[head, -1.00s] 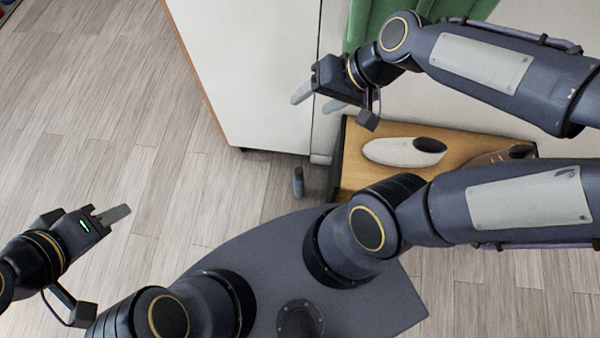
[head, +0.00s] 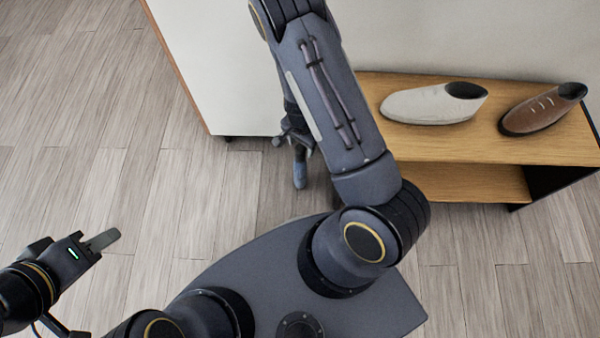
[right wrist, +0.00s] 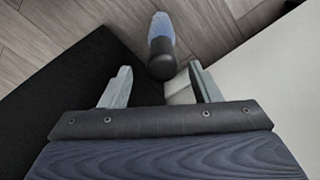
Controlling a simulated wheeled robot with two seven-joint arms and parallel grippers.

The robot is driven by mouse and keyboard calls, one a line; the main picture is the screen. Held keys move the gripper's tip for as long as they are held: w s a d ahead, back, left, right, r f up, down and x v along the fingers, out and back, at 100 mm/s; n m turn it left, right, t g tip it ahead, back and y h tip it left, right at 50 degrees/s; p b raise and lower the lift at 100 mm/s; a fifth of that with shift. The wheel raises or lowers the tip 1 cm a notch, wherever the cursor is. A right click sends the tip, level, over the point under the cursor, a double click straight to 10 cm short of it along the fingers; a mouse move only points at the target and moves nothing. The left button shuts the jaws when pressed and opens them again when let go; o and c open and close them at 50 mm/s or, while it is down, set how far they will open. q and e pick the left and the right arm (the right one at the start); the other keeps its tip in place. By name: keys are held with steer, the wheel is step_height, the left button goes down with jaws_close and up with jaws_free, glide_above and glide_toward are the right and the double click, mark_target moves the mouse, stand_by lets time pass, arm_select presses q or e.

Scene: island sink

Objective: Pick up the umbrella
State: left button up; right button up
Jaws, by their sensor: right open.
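The umbrella (head: 300,174) is a small, folded, blue thing with a dark end, by the floor between the white cabinet and the wooden shoe bench. In the right wrist view the umbrella (right wrist: 161,40) has its dark end toward my right gripper (right wrist: 160,76). That gripper is open, its two fingers apart and the dark end just beyond and between their tips in the picture; I see no contact. In the head view my right forearm partly hides the gripper. My left gripper (head: 103,240) is over the floor at the left, away from the umbrella; its finger gap is not visible.
The white cabinet (head: 215,70) stands behind and left of the umbrella. The wooden bench (head: 450,148), right of it, bears a white shoe (head: 425,104) and a brown shoe (head: 540,110). The wooden floor (head: 100,120) at the left is clear.

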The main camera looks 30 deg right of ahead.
mark_target(300, 155)
steer(key=f+b, duration=0.1)
steer(key=f, duration=0.1)
steer(key=f+b, duration=0.1)
steer(key=f, duration=0.1)
steer(key=f+b, duration=0.1)
steer(key=f, duration=0.1)
steer(key=shift+a+f+b, duration=0.25)
steer(key=shift+f+b, duration=0.05)
steer(key=shift+r, duration=0.1)
jaws_close()
